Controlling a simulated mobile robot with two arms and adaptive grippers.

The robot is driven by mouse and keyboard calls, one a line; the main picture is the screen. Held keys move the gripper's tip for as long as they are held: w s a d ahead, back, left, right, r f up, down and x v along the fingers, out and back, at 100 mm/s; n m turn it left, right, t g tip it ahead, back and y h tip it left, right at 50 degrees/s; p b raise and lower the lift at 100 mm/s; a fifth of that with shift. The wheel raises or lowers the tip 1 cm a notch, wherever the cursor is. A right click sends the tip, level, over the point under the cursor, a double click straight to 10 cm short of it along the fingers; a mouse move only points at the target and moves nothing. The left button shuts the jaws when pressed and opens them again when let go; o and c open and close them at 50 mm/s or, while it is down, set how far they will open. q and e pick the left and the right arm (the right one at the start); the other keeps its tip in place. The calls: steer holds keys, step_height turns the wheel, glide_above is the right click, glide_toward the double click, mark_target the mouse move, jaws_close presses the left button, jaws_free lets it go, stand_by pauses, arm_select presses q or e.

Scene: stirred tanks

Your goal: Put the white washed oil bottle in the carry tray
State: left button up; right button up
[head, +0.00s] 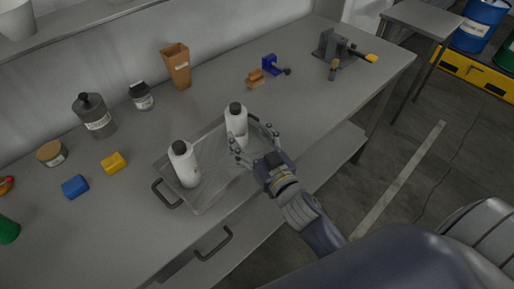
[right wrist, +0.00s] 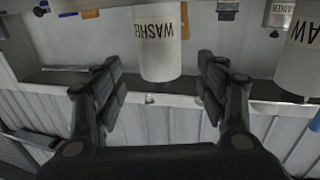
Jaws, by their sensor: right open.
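The white washed oil bottle (head: 235,117), with a dark cap, stands upright at the right part of the clear carry tray (head: 210,190). Its "WASHE..." label shows in the right wrist view (right wrist: 158,50). A second white bottle (head: 184,165) stands in the left part of the tray; its label, partly cut off, reads like "RAW" (right wrist: 302,45). My right gripper (head: 254,138) is open beside the washed oil bottle, and one finger overlaps the bottle's lower part in the head view. In the wrist view, the bottle is ahead between the spread fingers, with gaps on both sides. My left gripper is not in view.
Behind the tray stand a dark grey bottle (head: 97,120), a small jar (head: 142,98) and a tan box (head: 177,68). Yellow (head: 113,163) and blue (head: 75,187) blocks lie at the left. A vise (head: 335,50) sits at the far right. Bench space right of the tray is clear.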

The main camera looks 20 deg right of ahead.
steer(key=shift+s+d+b, duration=0.15)
steer(key=shift+s+b, duration=0.05)
steer(key=shift+s, duration=0.85)
steer(key=shift+s+d+b, duration=0.1)
steer(key=shift+s+b, duration=0.1)
steer(key=shift+s, duration=0.85)
